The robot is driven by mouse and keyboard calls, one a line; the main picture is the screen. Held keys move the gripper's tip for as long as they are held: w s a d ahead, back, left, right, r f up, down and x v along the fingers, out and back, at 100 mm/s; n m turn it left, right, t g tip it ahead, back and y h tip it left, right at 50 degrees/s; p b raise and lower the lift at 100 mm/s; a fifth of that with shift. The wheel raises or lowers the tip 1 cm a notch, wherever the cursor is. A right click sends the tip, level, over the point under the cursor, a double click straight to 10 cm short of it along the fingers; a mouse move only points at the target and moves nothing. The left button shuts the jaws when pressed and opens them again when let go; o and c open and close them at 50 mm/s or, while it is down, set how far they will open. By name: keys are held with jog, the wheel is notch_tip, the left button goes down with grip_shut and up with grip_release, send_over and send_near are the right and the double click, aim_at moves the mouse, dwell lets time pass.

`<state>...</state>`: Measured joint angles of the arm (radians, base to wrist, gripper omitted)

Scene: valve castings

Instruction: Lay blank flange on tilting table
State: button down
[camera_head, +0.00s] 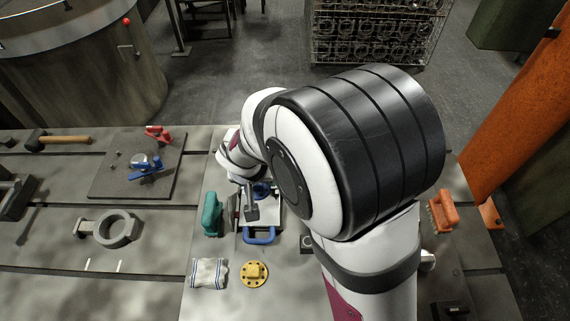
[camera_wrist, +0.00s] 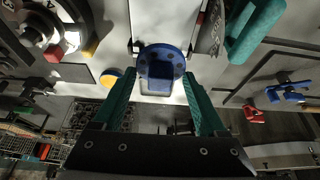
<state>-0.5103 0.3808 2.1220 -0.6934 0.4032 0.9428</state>
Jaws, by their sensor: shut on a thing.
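A blue round flange (camera_wrist: 162,60) with bolt holes and a raised block sits between the fingertips of my gripper (camera_wrist: 160,76) in the wrist view. The green fingers are shut on it. In the head view, part of the blue flange (camera_head: 262,190) shows beside my wrist. It is over a pale plate (camera_head: 272,221) with a blue handle (camera_head: 260,238), which seems to be the tilting table. My arm hides the fingers there. I cannot tell whether the flange touches the plate. A yellow flange (camera_head: 254,273) with a square block lies on the bench.
A teal object (camera_head: 212,214) stands close left of the plate, also in the wrist view (camera_wrist: 254,28). A striped cloth (camera_head: 209,273) lies in front. Blue (camera_head: 146,166) and red (camera_head: 158,133) clamps, a grey ring (camera_head: 116,229) and a hammer (camera_head: 60,139) lie left. An orange-handled brush (camera_head: 443,211) is right.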

aim_at(260, 204)
jog(key=shift+f, duration=3.25)
jog(key=shift+f, duration=0.25)
grip_release()
jog(key=shift+r, duration=0.1)
jog(key=v, duration=1.5)
jog(key=shift+r, duration=0.3)
jog(key=shift+s, duration=0.1)
